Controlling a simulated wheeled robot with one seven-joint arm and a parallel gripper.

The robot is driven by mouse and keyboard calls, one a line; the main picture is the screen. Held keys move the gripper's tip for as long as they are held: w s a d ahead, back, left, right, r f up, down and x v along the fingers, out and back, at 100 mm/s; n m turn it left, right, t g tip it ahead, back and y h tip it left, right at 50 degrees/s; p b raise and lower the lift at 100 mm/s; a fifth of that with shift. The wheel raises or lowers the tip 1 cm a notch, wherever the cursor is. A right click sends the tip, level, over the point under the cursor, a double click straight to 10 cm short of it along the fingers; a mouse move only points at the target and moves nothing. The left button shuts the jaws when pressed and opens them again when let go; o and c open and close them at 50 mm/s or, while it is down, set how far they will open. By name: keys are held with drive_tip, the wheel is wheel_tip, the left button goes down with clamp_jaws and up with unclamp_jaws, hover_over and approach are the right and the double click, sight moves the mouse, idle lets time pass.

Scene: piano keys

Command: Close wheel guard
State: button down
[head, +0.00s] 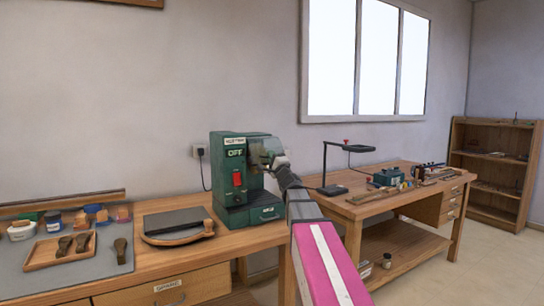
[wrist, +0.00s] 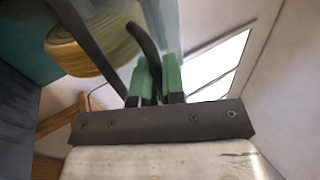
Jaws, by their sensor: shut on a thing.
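The green machine (head: 231,175) stands on the wooden bench in the head view, with an OFF sign and a red switch on its front. Its wheel guard (head: 264,147) is a clear panel at the upper right; it also shows in the wrist view (wrist: 172,28). A yellowish layered wheel (wrist: 82,50) is at the upper left in the wrist view, beside the guard. My gripper (wrist: 157,75) has green finger pads and is shut on the guard's curved dark handle (wrist: 143,42). In the head view my gripper (head: 277,163) is at the machine's right side, partly hiding it.
A dark board on wood (head: 177,222) and a tray of brushes (head: 60,250) lie left of the machine. A second bench (head: 375,200) with a black lamp (head: 337,165) stands to the right. A wall socket (head: 199,151) is behind the machine.

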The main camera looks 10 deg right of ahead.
drive_tip(key=shift+w+f, duration=0.1)
drive_tip(key=shift+f, duration=0.25)
idle(0.3)
drive_tip(key=c, duration=1.2)
unclamp_jaws()
drive_tip(key=shift+a, duration=0.1)
drive_tip(key=v, duration=1.1)
drive_tip(key=shift+w+f, duration=0.2)
